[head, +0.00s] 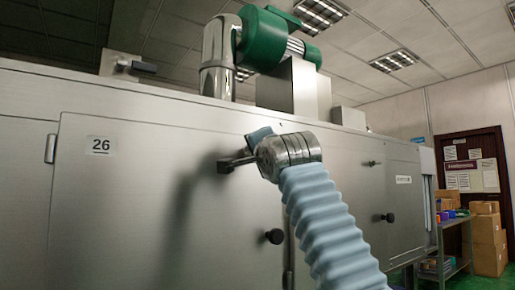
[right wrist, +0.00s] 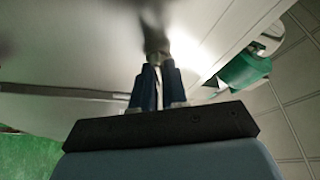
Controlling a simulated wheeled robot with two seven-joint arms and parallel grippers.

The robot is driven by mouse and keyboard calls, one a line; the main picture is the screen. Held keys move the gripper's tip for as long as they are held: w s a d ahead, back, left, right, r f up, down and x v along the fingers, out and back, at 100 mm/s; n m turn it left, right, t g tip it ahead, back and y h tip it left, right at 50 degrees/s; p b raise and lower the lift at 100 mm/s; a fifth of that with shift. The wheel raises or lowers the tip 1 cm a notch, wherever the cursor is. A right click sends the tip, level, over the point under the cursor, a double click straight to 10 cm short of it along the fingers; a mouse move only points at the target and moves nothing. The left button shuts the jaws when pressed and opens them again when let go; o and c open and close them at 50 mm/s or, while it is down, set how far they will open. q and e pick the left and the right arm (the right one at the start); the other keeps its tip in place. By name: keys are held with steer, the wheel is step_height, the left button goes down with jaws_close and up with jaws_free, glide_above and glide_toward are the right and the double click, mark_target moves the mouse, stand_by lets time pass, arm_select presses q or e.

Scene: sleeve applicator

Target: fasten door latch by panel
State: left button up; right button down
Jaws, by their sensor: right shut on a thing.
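The door (head: 150,200) is a large steel panel with a label reading 26, on the front of the machine. It looks flush with the housing around it. The dark latch (head: 226,165) sticks out near the door's upper right; it also shows blurred at the fingertips in the right wrist view (right wrist: 155,40). My right gripper (right wrist: 156,72) has its two blue fingers close together on the latch's end. In the head view its wrist and a blue finger partly cover the area right of the latch. My left gripper is in neither view.
A black knob (head: 274,236) sits lower on the panel, close to my sleeved right arm. Another knob (head: 389,217) is farther right. A green motor (head: 265,40) stands on top of the machine. A shelf, boxes (head: 487,240) and a brown door are at the far right.

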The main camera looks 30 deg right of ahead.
steer(key=shift+a+r+m+g+p, duration=0.1)
steer(key=shift+m+g+p, duration=0.6)
steer(key=shift+m, duration=0.7)
steer(key=shift+r+m+g+p, duration=0.1)
steer(key=shift+m+g+p, duration=0.3)
steer(key=shift+m+p, duration=0.8)
steer(key=shift+m, duration=0.4)
steer(key=c, duration=1.2)
jaws_free()
steer(key=shift+w, duration=0.15)
steer(key=shift+o, duration=0.2)
